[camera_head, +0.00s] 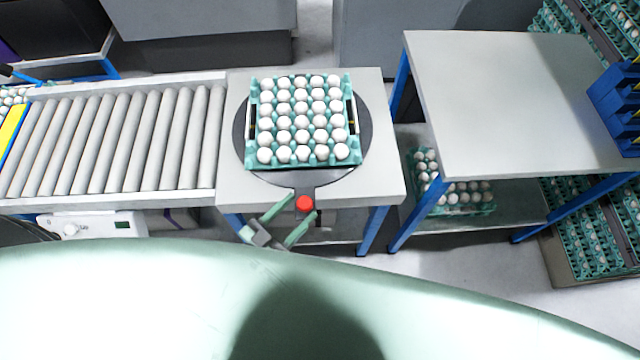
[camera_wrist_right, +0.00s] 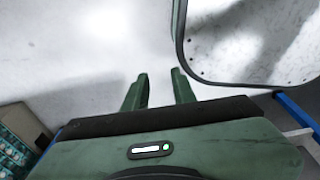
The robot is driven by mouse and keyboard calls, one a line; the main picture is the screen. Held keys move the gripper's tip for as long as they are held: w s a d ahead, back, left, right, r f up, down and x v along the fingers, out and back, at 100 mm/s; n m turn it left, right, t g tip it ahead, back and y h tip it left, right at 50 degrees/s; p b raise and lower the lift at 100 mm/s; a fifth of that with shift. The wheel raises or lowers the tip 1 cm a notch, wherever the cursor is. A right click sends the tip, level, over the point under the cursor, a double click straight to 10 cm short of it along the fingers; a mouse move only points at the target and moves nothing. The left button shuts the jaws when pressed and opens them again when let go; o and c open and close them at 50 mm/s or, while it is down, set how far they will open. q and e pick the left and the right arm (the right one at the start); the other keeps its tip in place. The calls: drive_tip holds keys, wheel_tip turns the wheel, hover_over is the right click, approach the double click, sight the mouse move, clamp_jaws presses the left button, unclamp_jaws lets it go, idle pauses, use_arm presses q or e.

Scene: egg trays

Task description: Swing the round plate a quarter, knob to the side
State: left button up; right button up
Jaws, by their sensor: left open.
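The dark round plate (camera_head: 330,179) lies on a grey table at the end of the roller conveyor. A teal egg tray (camera_head: 318,163) full of white eggs sits on it. A short dark handle juts from the plate's front edge with a red knob (camera_head: 304,203) on it, pointing toward me. My left gripper (camera_head: 303,207) is open, its green fingertips on either side of the knob; whether they touch it I cannot tell. My right gripper (camera_wrist_right: 159,74) shows in the right wrist view, fingers apart and empty over a pale floor.
The roller conveyor (camera_head: 120,140) adjoins the table on the left. A higher grey table (camera_head: 510,100) with blue legs stands at right, its top mostly clear, with a blue rack (camera_head: 615,105) at its edge. Egg trays (camera_head: 465,197) sit on its lower shelf.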

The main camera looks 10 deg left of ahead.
sight(314, 201)
use_arm(q)
drive_tip(key=x, duration=0.4)
drive_tip(key=shift+w+r+p, duration=0.1)
drive_tip(key=shift+r+p, duration=0.05)
drive_tip(key=shift+p, duration=0.2)
drive_tip(key=shift+x, duration=0.95)
drive_tip(key=c, duration=1.2)
clamp_jaws()
use_arm(e)
drive_tip(key=s, duration=0.1)
drive_tip(key=s+a, duration=0.1)
drive_tip(key=s+r, duration=0.1)
drive_tip(key=shift+s+a, duration=0.1)
drive_tip(key=shift+a, duration=0.05)
drive_tip(key=shift+w+a, duration=0.25)
drive_tip(key=shift+w, duration=0.05)
